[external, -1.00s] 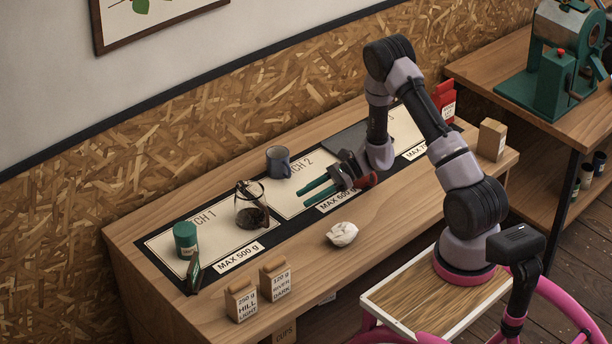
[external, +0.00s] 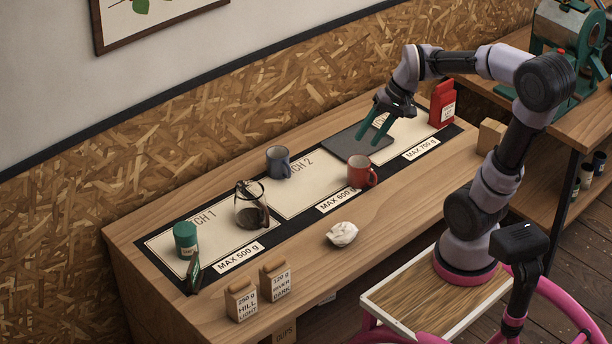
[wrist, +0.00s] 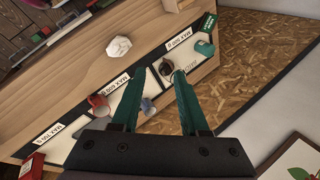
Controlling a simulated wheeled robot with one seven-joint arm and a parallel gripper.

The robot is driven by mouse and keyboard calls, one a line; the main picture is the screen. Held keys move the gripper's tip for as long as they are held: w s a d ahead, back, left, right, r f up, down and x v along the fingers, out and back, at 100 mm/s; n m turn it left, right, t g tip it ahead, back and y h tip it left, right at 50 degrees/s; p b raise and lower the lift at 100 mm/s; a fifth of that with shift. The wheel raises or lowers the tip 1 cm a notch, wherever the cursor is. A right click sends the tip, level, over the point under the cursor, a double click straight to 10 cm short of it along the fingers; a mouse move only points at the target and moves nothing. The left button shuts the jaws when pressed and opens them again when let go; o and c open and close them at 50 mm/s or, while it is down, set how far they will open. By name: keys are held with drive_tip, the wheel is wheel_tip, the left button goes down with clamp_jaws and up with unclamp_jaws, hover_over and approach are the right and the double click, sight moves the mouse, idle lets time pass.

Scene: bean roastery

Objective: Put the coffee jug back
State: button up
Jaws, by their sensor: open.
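The coffee jug (external: 250,208), a glass carafe with dark contents, stands upright on the panel marked 1 at the left of the bench. In the wrist view the jug (wrist: 166,69) shows small and far off, beyond the fingers. My gripper (external: 374,138) is open and empty, above the dark grey slab (external: 343,147) between panels 2 and 3, well to the right of the jug. In the wrist view my gripper (wrist: 158,85) has its two green fingers spread, with nothing between them.
A red mug (external: 357,172) and a grey-blue mug (external: 277,162) stand around panel 2. A green tin (external: 185,238) is left of the jug. A crumpled white lump (external: 342,233) and kraft bags (external: 240,301) are nearer the front. A red bag (external: 441,104) stands at right.

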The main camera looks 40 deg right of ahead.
drive_tip(key=s+d+r+n+t+h, duration=0.2)
drive_tip(key=s+d+r+t, duration=0.1)
drive_tip(key=s+r, duration=0.2)
drive_tip(key=shift+d+t+h, duration=0.15)
drive_tip(key=shift+t+h, duration=0.15)
drive_tip(key=shift+t, duration=0.1)
